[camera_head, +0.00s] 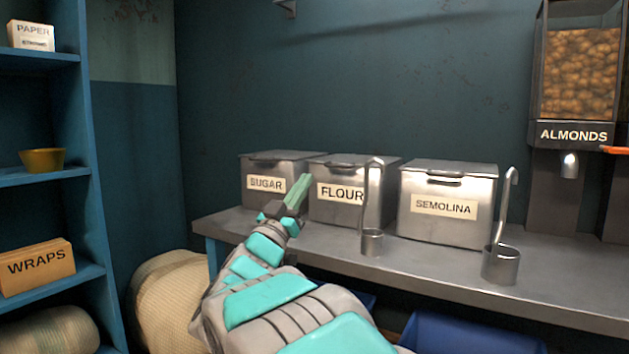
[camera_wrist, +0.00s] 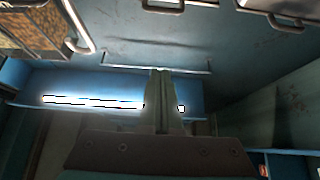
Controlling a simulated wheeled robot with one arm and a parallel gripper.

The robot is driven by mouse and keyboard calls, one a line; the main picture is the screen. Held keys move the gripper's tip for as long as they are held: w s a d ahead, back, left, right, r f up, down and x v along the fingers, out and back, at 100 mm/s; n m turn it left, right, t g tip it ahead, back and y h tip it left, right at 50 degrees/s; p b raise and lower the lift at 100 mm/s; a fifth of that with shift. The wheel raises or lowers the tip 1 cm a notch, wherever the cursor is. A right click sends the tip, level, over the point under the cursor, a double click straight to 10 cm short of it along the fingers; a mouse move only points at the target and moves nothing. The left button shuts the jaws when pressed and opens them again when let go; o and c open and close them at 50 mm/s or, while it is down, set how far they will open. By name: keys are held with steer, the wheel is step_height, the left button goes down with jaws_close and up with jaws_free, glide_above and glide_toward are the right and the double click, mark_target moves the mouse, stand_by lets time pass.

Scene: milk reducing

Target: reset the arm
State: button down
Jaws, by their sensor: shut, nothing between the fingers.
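My gripper (camera_head: 299,191) is at the end of my raised arm in the head view, with its green fingers together and nothing held. It appears in front of the sugar bin (camera_head: 283,163) and the left edge of the flour bin (camera_head: 333,204); I cannot tell how far it is from them. In the wrist view the fingers (camera_wrist: 161,78) are side by side, pointing at the dark wall.
A steel counter (camera_head: 420,264) holds the bins, including the semolina bin (camera_head: 447,203). Two ladles (camera_head: 372,241) (camera_head: 501,264) stand along its front. An almond dispenser (camera_head: 579,75) is at the right. Blue shelves (camera_head: 39,173) are at the left, with a sack (camera_head: 167,297) beside them.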

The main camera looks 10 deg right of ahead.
step_height(320, 180, down, 5)
steer(key=w+a+n+g+y+p, duration=0.1)
steer(key=a+n+y+p, duration=0.25)
steer(key=n+y, duration=0.75)
steer(key=s+d+f+m+g+y+p, duration=0.25)
steer(key=s+f+g+y, duration=0.35)
steer(key=s+f+g, duration=0.5)
steer(key=s+d+f+g+p, duration=0.1)
steer(key=s+d+f+g, duration=0.2)
steer(key=s, duration=1)
steer(key=s+d+f+m+g+h+p, duration=0.1)
steer(key=s+d+f+g+p, duration=0.1)
steer(key=s, duration=1.1)
steer(key=s+d+f+g+h+p, duration=0.1)
steer(key=s+d+f+g, duration=0.4)
steer(key=s, duration=0.8)
steer(key=shift+d+f+p, duration=0.3)
steer(key=shift+d+f, duration=0.05)
steer(key=shift+d, duration=0.2)
steer(key=shift+s+m, duration=0.1)
steer(key=shift+m, duration=0.15)
